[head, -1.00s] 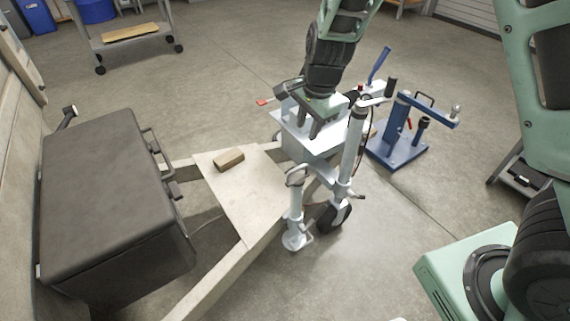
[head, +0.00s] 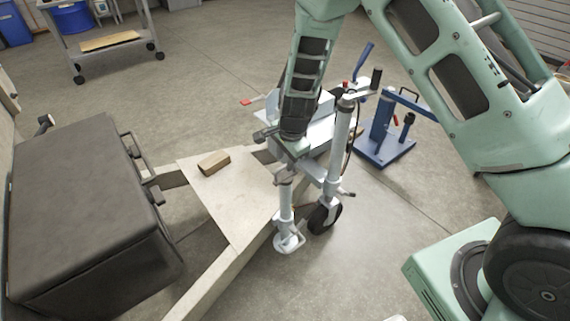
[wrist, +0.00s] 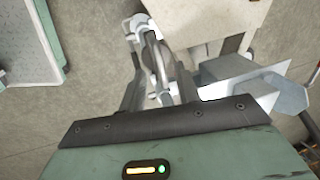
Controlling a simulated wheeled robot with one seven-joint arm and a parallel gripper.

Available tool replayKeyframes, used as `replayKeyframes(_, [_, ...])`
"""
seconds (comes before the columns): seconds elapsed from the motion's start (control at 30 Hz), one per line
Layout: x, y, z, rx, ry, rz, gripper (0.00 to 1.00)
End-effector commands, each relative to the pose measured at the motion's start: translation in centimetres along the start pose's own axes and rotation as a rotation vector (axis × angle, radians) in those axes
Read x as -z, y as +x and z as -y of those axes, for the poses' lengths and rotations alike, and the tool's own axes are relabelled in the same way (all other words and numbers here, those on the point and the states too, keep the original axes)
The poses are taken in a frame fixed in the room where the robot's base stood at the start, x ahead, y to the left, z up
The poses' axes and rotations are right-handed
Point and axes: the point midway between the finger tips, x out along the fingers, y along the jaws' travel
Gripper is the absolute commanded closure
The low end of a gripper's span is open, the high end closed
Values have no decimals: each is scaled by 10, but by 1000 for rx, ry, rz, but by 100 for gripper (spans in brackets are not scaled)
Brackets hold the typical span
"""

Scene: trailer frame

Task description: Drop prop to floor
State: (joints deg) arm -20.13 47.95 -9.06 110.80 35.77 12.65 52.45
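The prop (head: 286,205) is a light-grey upright post with a round foot, beside the jockey wheel post at the trailer's front. Whether its foot touches the floor I cannot tell. My gripper (head: 281,171) is at the prop's top, largely hidden by my wrist in the head view. In the wrist view my gripper (wrist: 158,78) has its two fingers apart, with the prop's pale loop handle (wrist: 161,66) between them. I see no clear grip on the handle. The prop's round foot (wrist: 138,24) shows beyond the fingertips.
The jockey wheel (head: 324,218) and its post stand close to the right of the prop. A wooden block (head: 213,163) lies on the pale trailer plate (head: 232,205). A dark box (head: 85,200) is at left. A blue stand (head: 384,145) is behind right. Floor in front is clear.

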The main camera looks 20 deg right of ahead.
Motion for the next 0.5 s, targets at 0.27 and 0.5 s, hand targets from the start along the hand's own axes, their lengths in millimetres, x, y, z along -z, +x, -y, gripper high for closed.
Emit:
replayKeyframes(0.27, [0,15,0,1,1,0,68])
replayKeyframes(0.5, [0,15,0,1,0,0,76])
